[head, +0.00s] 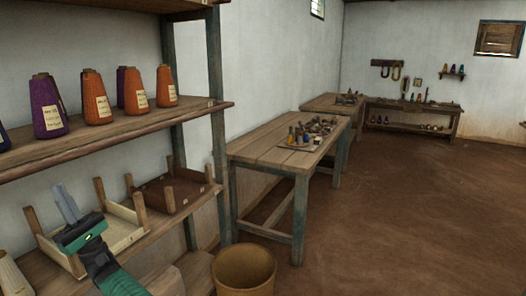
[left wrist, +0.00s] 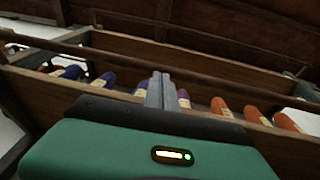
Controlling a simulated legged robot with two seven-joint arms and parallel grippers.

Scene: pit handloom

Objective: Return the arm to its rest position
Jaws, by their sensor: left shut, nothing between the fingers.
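My left gripper (head: 66,203) is at the lower left of the head view, in front of the lower shelf of the wooden rack. Its grey fingers are together and hold nothing. In the left wrist view the shut fingers (left wrist: 160,90) point up toward the rack, with cone tops beyond them. Behind the gripper in the head view is a pale wooden tray with upright pegs (head: 125,236), partly hidden by the gripper. My right gripper is in neither view.
Purple (head: 47,106) and orange (head: 96,97) thread cones stand on the upper shelf (head: 150,121). A brown pegged tray (head: 173,192) sits beside the pale one. A round bin (head: 243,270) stands on the floor. Workbenches (head: 270,150) line the wall; the floor at right is clear.

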